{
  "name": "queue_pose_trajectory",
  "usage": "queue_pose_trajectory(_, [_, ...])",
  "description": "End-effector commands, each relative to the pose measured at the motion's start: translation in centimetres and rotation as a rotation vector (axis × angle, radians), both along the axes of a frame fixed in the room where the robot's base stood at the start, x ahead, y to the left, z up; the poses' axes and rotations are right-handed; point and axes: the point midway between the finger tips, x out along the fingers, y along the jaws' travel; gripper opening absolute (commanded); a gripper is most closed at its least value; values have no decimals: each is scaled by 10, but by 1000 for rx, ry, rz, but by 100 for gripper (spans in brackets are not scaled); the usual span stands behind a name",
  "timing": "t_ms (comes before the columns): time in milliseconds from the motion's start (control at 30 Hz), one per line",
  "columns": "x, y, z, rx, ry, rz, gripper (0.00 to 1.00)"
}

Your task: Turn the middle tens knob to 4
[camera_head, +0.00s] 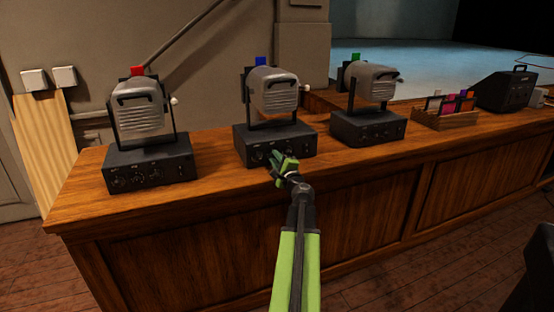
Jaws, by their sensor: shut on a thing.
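Three dark control boxes, each with a grey lamp on top, stand in a row on the wooden counter. The middle box (240,154) carries a lamp (273,91) with a blue tag (260,61). A knob at the left of its front panel (259,156) shows beside my gripper. My green gripper (274,160) is at the middle box's front panel, its fingertips against the knob area. It is shut on a knob there, and the fingers hide that knob. The knob's pointer and the number it stands at cannot be read.
The left box (150,168) has a red-tagged lamp (142,108); the right box (366,128) has a green-tagged lamp (373,82). A wooden tray of coloured cards (444,119) and a black case (504,91) stand farther right. The counter front (190,250) is clear.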

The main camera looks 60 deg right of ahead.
Motion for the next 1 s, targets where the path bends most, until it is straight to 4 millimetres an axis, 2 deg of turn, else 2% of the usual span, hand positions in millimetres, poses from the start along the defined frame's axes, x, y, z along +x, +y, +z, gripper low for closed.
queue_pose_trajectory(500, [-2, -1, 0, 255, -188, -6, 0])
queue_pose_trajectory(1000, [-2, -1, 0, 298, -220, -7, 0])
